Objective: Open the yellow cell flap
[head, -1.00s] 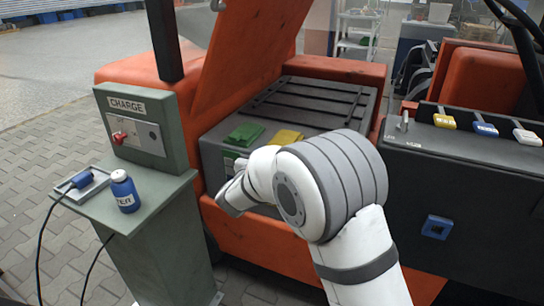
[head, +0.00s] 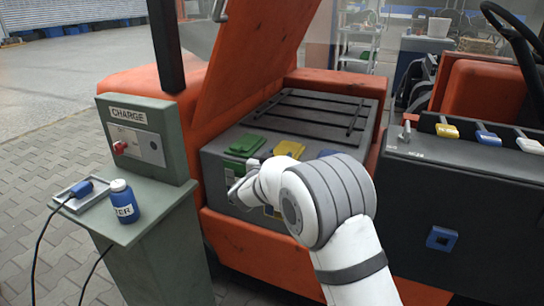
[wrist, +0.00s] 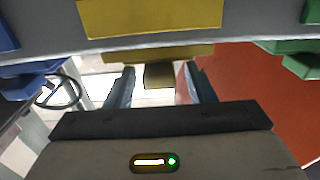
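The yellow cell flap (head: 289,149) lies closed on top of the grey battery box (head: 225,159), between a green flap (head: 246,144) and a blue flap (head: 327,154). In the wrist view the yellow flap (wrist: 150,18) spans the top, with a darker yellow tab (wrist: 158,76) below it. My gripper (wrist: 159,72) is open, its two fingers apart on either side of the tab; I cannot tell whether they touch it. In the head view my wrist is at the box's front face, and the fingertips are not clear.
The raised orange cover (head: 262,60) stands behind the box on the left. A green charge post (head: 145,145) with a blue bottle (head: 123,201) on its shelf stands at left. A dark console (head: 460,175) with coloured switches is at right.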

